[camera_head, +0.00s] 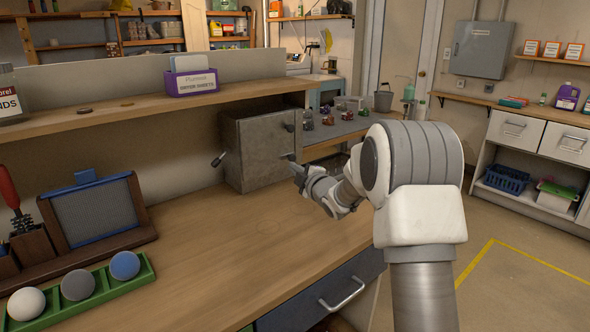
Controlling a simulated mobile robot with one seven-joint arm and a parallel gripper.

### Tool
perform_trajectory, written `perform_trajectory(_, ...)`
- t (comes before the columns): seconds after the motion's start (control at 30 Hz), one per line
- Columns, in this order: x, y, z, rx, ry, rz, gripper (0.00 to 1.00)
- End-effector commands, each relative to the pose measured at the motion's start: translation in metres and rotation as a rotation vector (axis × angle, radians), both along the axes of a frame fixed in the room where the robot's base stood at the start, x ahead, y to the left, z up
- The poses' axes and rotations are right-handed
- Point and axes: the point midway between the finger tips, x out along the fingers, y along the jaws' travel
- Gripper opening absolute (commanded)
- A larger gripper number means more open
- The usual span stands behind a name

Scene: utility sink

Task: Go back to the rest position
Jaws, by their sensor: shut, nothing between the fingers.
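My gripper (294,166) is in the middle of the view, at the end of my arm, which reaches in from the right. It is shut and holds nothing. It hangs above the wooden worktop (230,232), in front of the right part of a grey metal box (245,152). I cannot tell whether the fingertips touch the box. My wrist and forearm hide part of the worktop's right end and the area behind it.
A green tray (142,279) with three balls and a dark framed screen (95,212) stand at the left. A shelf (150,100) runs above the worktop, with a purple dryer-sheet box (194,82). A drawer (325,295) is below. The worktop's middle is clear.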

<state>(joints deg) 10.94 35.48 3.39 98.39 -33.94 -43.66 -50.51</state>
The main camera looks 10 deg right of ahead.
Motion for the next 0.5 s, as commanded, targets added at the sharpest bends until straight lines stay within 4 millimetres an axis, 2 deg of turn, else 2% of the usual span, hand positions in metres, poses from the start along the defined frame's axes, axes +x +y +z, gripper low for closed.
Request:
perform_trajectory(0.33,-0.001,0.000,0.002,0.003,0.003,-0.005,0.00)
perform_trajectory(0.5,-0.016,-0.003,0.023,0.044,0.064,-0.061,0.00)
